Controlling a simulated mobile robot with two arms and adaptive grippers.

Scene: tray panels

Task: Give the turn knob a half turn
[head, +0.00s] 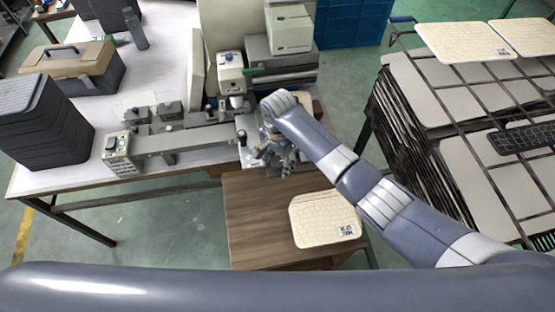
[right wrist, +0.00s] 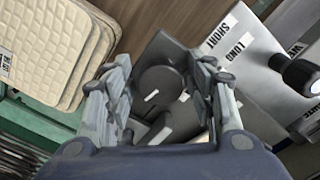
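The turn knob (right wrist: 160,82) is a round dark grey knob with a short white mark, on a dark square base, in the right wrist view. My right gripper (right wrist: 164,68) is open, with one finger on each side of the knob. Gaps show between the fingers and the knob; I cannot tell if either finger touches it. In the head view my right gripper (head: 270,152) points down at the front of the bench machine, and it and the arm hide the knob. My left gripper is out of view.
A panel labelled SHORT and LONG (right wrist: 228,42) and a black knob (right wrist: 298,72) lie right of the gripper. A cream quilted pad (head: 324,220) lies on the wooden table (head: 255,220). A white press-like machine (head: 231,72) stands behind. A rack of trays (head: 480,150) stands at right.

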